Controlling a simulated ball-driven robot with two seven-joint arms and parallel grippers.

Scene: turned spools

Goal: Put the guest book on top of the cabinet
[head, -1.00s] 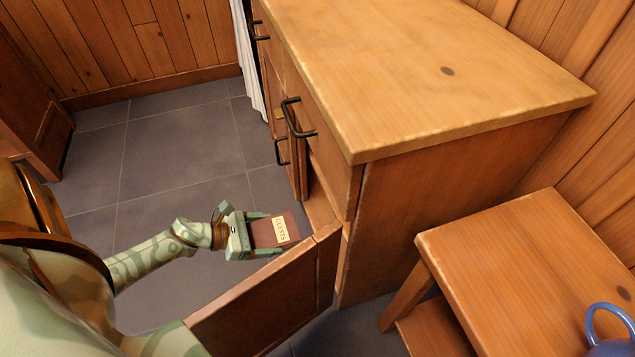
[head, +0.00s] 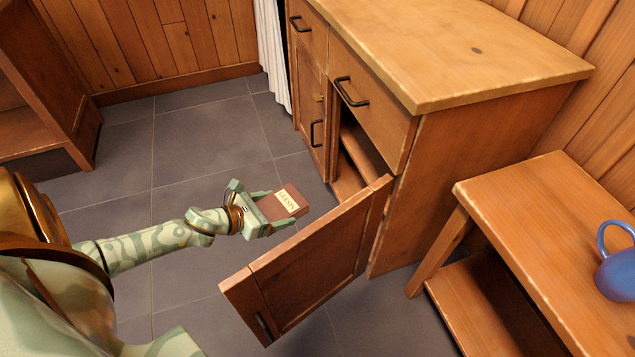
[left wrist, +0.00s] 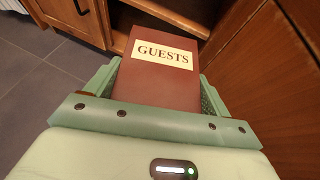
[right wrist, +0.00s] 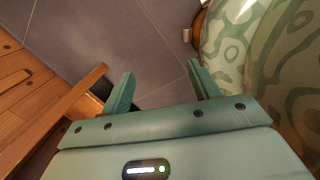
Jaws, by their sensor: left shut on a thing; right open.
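The guest book (head: 281,205) is brown-red with a cream "GUESTS" label; it also fills the middle of the left wrist view (left wrist: 160,85). My left gripper (head: 268,208) is shut on it, one finger along each side, and holds it in front of the cabinet's open lower compartment. The cabinet (head: 470,180) is wooden, with a bare flat top (head: 450,45) higher than the book. Its door (head: 310,265) stands open, swung out toward me. My right gripper (right wrist: 158,88) shows only in the right wrist view, open and empty, above the floor.
The open door is close beside the book on the right. Black handles (head: 350,92) stick out from the cabinet front. Tiled floor (head: 205,140) at the left is clear.

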